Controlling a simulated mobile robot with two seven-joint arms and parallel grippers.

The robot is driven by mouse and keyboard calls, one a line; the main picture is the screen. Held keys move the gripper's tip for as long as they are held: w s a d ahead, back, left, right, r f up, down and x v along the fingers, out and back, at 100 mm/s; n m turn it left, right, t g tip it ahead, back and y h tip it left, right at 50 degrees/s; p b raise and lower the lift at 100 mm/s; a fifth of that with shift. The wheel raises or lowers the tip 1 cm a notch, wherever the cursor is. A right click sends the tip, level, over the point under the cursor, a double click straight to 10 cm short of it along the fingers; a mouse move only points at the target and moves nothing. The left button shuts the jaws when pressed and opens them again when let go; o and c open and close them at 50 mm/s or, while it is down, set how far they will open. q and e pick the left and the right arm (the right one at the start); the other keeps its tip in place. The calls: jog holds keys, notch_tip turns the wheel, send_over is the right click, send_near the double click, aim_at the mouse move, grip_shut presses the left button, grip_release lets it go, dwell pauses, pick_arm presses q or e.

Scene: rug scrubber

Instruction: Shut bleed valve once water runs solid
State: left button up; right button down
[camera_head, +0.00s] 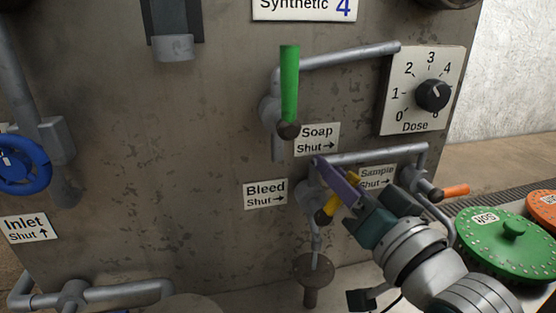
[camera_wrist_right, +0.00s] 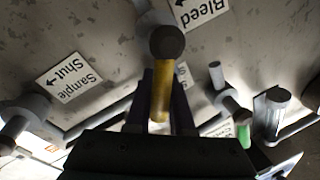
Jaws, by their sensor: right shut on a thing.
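The bleed valve's yellow handle (camera_head: 329,208) has a dark ball end and slants down to the left, beside the "Bleed Shut→" label (camera_head: 265,193). My right gripper (camera_head: 337,182), with purple fingers, is shut on this handle and hides part of it and of the valve body. In the right wrist view the yellow handle (camera_wrist_right: 161,92) lies between the two dark fingers, its ball end beyond the tips. Below the valve a thin greyish outlet or stream (camera_head: 316,238) meets a round drain cup (camera_head: 313,268); I cannot tell whether water runs solid. My left gripper is not in view.
A blue inlet wheel (camera_head: 22,165) is at left, a dose dial (camera_head: 432,95) upper right, and a green lid (camera_head: 508,243) lower right.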

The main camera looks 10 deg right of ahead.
jog(key=shift+d+f+m+t+h+b, duration=0.25)
jog(key=shift+d+f+m+h+b, duration=0.65)
jog(key=shift+m, duration=1.35)
jog(key=shift+d+f+m+t+h+b, duration=0.15)
jog(key=shift+f+m+b, duration=0.35)
jog(key=shift+m+b, duration=1.3)
jog(key=shift+d+f+m+t+h+b, duration=0.35)
jog(key=shift+f+m+h+b, duration=0.3)
jog(key=shift+m, duration=2.1)
jog(key=shift+d+f, duration=0.1)
jog(key=c, duration=0.8)
grip_release()
jog(key=shift+s, duration=0.1)
jog(key=v, duration=0.9)
jog(key=shift+s+p, duration=0.3)
jog(key=shift+s, duration=0.05)
